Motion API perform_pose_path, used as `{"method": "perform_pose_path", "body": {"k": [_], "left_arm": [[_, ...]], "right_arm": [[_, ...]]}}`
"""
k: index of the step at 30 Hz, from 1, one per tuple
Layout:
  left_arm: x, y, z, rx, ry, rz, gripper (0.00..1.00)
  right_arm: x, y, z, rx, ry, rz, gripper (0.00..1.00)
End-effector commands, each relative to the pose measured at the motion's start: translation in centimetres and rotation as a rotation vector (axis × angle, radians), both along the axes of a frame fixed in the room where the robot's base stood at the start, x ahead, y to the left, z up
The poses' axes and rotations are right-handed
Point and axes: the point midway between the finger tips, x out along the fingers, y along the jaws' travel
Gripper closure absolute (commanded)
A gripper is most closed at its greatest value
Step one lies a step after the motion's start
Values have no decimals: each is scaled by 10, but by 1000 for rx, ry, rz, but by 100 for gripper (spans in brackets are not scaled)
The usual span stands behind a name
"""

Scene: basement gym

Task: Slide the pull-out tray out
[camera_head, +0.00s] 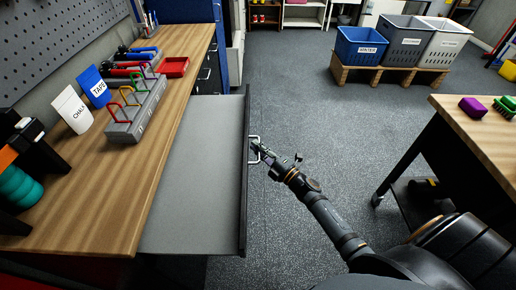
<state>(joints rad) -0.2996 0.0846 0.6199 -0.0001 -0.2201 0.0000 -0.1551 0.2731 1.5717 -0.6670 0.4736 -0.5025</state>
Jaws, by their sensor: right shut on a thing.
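The pull-out tray (197,180) is a flat grey board under the wooden workbench (185,90) on the left, and a wide part of it shows beyond the bench edge. Its dark front panel (245,195) carries a pale metal handle (253,140) facing right. My right gripper (259,148) is shut on the handle, its arm reaching in from the lower right. The fingertips are small in the picture. The tray's bare surface holds nothing. My left gripper is not in view.
The bench top holds a grey rack (135,118) with coloured hooks, a red tray (174,67) and two labelled pouches. A wheeled wooden table (480,130) stands at right. Bins (405,45) sit on a pallet at the back. The floor (310,110) between is clear.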

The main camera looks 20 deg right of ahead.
Motion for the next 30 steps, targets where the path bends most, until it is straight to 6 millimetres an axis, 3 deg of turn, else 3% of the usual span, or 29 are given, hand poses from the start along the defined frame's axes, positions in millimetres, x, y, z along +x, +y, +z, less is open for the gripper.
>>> {"method": "perform_pose_path", "body": {"k": [3,4,6,16,30], "left_arm": [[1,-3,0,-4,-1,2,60],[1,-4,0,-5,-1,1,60],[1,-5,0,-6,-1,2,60],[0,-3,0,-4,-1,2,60],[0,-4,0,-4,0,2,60]], "right_arm": [[0,0,-1,-1,2,-1,100],[0,0,-1,-1,2,-1,86],[0,0,-1,-1,2,-1,80],[-5,-2,-2,-2,2,0,80],[-96,-38,-15,-2,5,3,80]]}}
